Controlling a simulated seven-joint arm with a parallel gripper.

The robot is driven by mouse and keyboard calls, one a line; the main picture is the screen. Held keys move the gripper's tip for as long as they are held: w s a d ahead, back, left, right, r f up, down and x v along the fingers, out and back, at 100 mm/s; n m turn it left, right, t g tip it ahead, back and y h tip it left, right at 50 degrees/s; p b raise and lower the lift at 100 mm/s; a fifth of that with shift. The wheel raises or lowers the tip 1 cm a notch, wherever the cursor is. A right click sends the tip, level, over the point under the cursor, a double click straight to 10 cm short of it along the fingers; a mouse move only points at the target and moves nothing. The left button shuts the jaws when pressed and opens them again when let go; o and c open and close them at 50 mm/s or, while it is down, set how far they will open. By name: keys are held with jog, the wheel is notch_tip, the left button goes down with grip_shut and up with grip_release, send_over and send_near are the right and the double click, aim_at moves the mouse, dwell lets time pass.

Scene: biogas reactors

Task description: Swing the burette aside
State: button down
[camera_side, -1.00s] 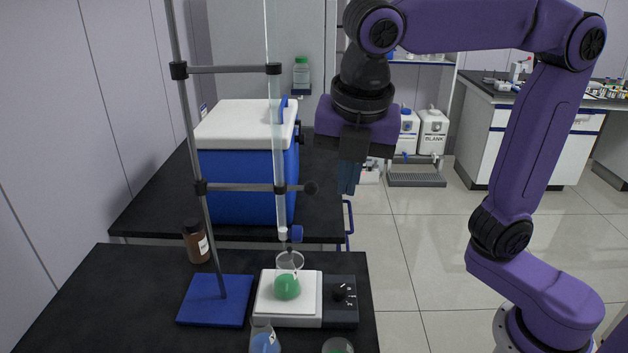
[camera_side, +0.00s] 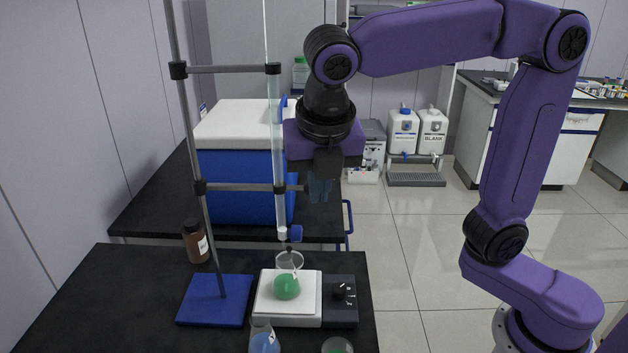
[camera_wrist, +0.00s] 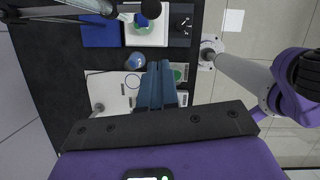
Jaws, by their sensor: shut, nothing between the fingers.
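The burette (camera_side: 277,130) is a clear upright tube held by two dark clamp arms on a metal stand (camera_side: 191,130) with a blue base (camera_side: 215,300). Its lower end, with a blue stopcock (camera_side: 296,233), is over a flask of green liquid (camera_side: 287,286) on a white-topped stirrer (camera_side: 262,300). My gripper (camera_side: 319,200) is shut and empty, right of the burette near the lower clamp arm (camera_side: 240,187). Whether it touches the clamp's end cannot be told. In the wrist view my shut fingers (camera_wrist: 157,65) point toward the stirrer, and the stopcock (camera_wrist: 150,9) is at the top.
A blue box with a white lid (camera_side: 245,125) stands on the bench behind. A brown bottle (camera_side: 196,242) is left of the stand. A flask of blue liquid (camera_side: 264,340) and another of green liquid (camera_side: 338,346) are at the front. Open floor lies right.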

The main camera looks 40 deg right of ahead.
jog(key=shift+w+d+f, duration=0.3)
jog(key=shift+w+d, duration=0.1)
jog(key=shift+w, duration=0.2)
jog(key=shift+w+d+f, duration=0.35)
jog(key=shift+w+d, duration=0.05)
jog(key=shift+w, duration=0.2)
jog(key=shift+w+d+f, duration=0.3)
jog(key=shift+w+d, duration=0.1)
jog(key=shift+w, duration=0.2)
jog(key=shift+d, duration=0.1)
jog(key=w+d+n, duration=0.1)
jog(key=w+d, duration=0.1)
jog(key=w, duration=0.4)
jog(key=w+d+n, duration=0.1)
jog(key=w+d, duration=0.2)
jog(key=w, duration=0.4)
jog(key=w+d+n+y, duration=0.1)
jog(key=w+d, duration=0.2)
jog(key=w, duration=0.3)
jog(key=shift+w, duration=0.3)
jog(key=shift+s, duration=0.1)
